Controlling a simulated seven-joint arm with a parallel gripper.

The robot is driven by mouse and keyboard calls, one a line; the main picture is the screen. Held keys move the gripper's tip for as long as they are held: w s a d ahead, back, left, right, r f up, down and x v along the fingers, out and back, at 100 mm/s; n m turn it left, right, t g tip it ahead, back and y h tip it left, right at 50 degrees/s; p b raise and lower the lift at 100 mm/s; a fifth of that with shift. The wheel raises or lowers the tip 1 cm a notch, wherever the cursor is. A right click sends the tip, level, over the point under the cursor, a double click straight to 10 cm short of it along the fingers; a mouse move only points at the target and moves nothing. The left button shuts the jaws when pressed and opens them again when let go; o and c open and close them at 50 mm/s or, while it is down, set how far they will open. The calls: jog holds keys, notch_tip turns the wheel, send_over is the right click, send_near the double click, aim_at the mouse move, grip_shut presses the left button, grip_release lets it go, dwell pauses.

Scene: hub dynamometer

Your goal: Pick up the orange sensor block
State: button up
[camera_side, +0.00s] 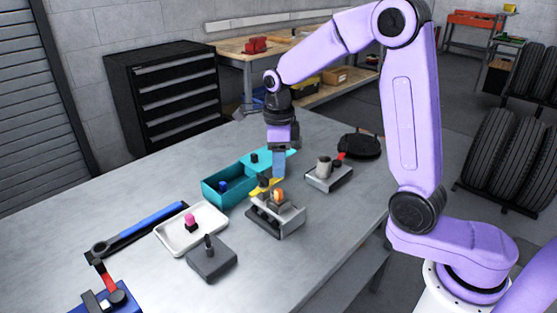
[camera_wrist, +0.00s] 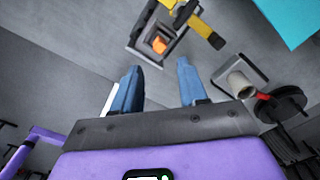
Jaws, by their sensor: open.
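The orange sensor block (camera_side: 278,196) sits in a grey metal fixture (camera_side: 290,222) near the middle of the table. In the wrist view the orange block (camera_wrist: 159,44) shows inside the square frame of the fixture (camera_wrist: 142,45), ahead of the fingertips. My gripper (camera_side: 279,172) points down above the fixture, with a blue finger seen edge-on. In the wrist view my gripper (camera_wrist: 157,66) has its two blue fingers apart with nothing between them. The block looks clear of the fingers.
A yellow and black part (camera_side: 264,187) stands close beside the block. A teal tray (camera_side: 213,196), a white tray (camera_side: 177,240) and a dark grey block with a peg (camera_side: 212,262) lie to the left. A fixture with a grey cup (camera_side: 324,166) stands right of my gripper.

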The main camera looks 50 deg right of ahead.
aim_at(279, 190)
jog(key=shift+f, duration=4.45)
grip_shut()
jog(key=shift+r, duration=4)
